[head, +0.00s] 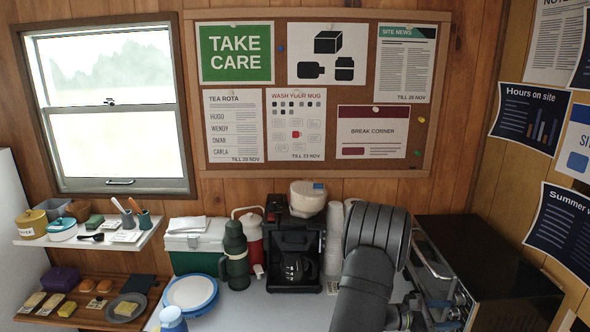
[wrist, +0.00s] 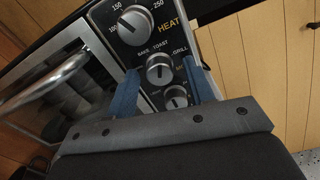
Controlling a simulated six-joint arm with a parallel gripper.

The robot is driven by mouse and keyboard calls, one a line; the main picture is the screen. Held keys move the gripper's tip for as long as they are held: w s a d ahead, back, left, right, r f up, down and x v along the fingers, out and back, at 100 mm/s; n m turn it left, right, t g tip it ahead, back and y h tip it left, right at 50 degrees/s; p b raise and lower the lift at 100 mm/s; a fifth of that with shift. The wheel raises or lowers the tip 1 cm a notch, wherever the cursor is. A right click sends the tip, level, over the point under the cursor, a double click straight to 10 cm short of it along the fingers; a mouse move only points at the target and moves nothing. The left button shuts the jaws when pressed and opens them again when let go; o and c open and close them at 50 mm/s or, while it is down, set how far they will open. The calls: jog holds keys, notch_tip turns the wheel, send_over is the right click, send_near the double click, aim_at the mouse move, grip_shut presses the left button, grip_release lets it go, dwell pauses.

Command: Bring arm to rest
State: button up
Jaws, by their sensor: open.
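My gripper (wrist: 161,78) is open in the wrist view. Its two blue fingers point at the control panel of a toaster oven, one on each side of the lower knobs. The middle knob (wrist: 159,71), marked bake, toast and grill, shows between the fingertips. A lower knob (wrist: 176,99) sits nearer the palm. I cannot tell whether the fingers touch a knob. In the head view my dark arm reaches over the counter to the front of the toaster oven (head: 490,262).
The oven door handle (wrist: 52,83) is left of the fingers, and the heat knob (wrist: 134,25) is above. A coffee maker (head: 293,235), stacked cups (head: 334,240) and a green flask (head: 236,257) stand left of my arm.

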jog(key=shift+n, duration=0.4)
jog(key=shift+a, duration=1.85)
dwell(0.6)
